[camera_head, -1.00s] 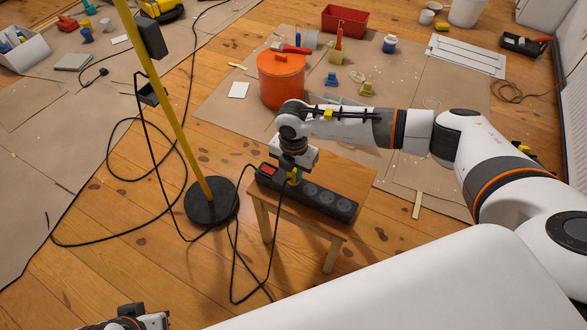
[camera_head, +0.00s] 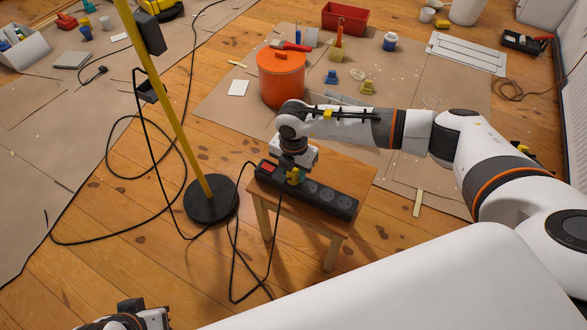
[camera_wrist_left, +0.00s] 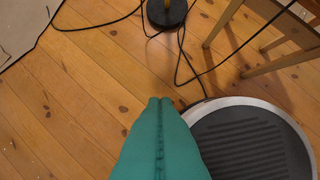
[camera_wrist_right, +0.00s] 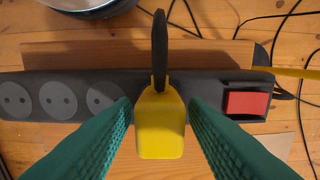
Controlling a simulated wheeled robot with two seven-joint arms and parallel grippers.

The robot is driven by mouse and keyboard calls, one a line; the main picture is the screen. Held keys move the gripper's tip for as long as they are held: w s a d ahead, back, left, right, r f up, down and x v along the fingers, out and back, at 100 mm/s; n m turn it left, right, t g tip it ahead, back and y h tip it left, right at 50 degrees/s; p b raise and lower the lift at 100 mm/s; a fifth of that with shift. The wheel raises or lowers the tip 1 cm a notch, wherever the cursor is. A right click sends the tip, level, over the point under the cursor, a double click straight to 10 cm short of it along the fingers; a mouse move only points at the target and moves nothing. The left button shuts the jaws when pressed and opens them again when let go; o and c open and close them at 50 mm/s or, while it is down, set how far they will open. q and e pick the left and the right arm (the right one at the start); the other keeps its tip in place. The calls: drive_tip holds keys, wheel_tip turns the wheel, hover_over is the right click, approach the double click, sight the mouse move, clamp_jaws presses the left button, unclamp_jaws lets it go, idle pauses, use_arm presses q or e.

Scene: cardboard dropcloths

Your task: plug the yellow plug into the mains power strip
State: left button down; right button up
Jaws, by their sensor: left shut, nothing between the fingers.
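The black power strip (camera_head: 318,195) lies on a small wooden stool, with a red switch (camera_wrist_right: 247,103) at one end and several round sockets (camera_wrist_right: 58,99). The yellow plug (camera_wrist_right: 160,130) sits at the strip between the switch and the visible sockets, over the socket place there. How deep it sits is hidden. Its black cord end points away across the strip. My right gripper (camera_head: 292,172) is over the plug. Its teal fingers (camera_wrist_right: 160,110) stand on both sides with narrow gaps, open. My left gripper (camera_wrist_left: 160,100) is shut and empty, low over the floor.
The stool (camera_head: 340,230) has free top beside the strip. A yellow pole on a round black base (camera_head: 211,203) stands left, with loose black cables around it. An orange bucket (camera_head: 281,80) stands behind. Cardboard with scattered tools covers the floor further back.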

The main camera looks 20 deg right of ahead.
drive_tip(key=shift+o, duration=0.7)
use_arm(q)
drive_tip(key=shift+s, duration=0.1)
use_arm(e)
wheel_tip(320, 180, up, 8)
drive_tip(key=shift+r+p, duration=0.2)
drive_tip(key=shift+p, duration=0.8)
use_arm(q)
drive_tip(key=shift+w+f+g, duration=0.25)
drive_tip(key=shift+f+g, duration=0.05)
drive_tip(key=shift+f, duration=0.4)
use_arm(e)
drive_tip(key=shift+r, duration=1.85)
